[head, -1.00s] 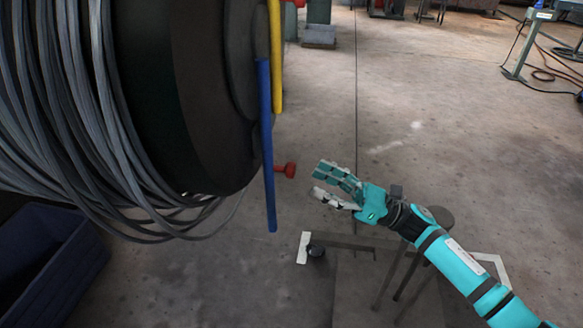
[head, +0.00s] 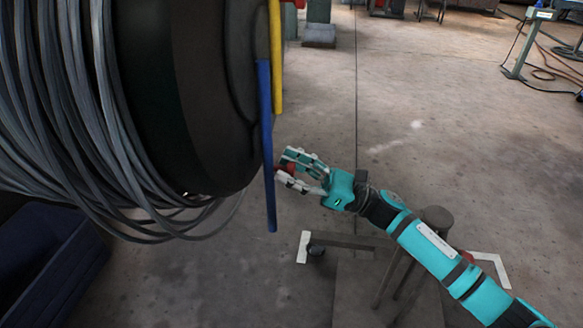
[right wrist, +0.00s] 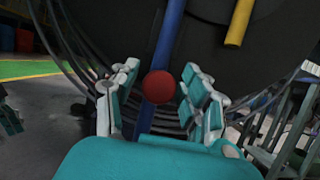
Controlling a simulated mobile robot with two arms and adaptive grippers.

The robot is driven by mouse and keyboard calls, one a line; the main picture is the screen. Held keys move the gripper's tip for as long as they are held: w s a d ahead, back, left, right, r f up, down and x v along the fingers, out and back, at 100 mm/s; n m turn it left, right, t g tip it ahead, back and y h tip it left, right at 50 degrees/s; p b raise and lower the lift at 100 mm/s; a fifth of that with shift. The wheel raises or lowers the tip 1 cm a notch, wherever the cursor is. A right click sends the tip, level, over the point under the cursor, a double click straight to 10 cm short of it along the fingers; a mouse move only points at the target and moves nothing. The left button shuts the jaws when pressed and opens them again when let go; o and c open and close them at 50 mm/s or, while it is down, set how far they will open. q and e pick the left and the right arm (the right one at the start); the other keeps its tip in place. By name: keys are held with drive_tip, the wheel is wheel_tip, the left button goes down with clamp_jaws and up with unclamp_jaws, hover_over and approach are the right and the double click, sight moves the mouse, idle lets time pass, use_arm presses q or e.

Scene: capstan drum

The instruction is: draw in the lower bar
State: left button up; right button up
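The lower bar is blue (head: 267,145) and hangs along the drum's (head: 180,95) right face in the head view. It also shows behind the knob in the right wrist view (right wrist: 166,50). A red knob (right wrist: 159,87) stands out from it. In the head view the knob is mostly hidden by my right gripper (head: 284,170). The gripper reaches in from the right with its fingers around the knob. In the right wrist view the fingers are apart, with gaps on both sides of the knob. My left gripper is not seen in the head view.
A yellow bar (head: 275,60) sits above the blue one. Grey cable (head: 75,110) is wound on the drum. A dark blue bin (head: 45,265) stands at lower left. A stool (head: 437,217) and a metal stand (head: 345,241) are below my right arm. Floor to the right is open.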

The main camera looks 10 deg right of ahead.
clamp_jaws()
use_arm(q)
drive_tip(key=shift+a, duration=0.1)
use_arm(e)
drive_tip(key=shift+a+f, duration=0.1)
drive_tip(key=shift+a, duration=0.05)
idle(0.3)
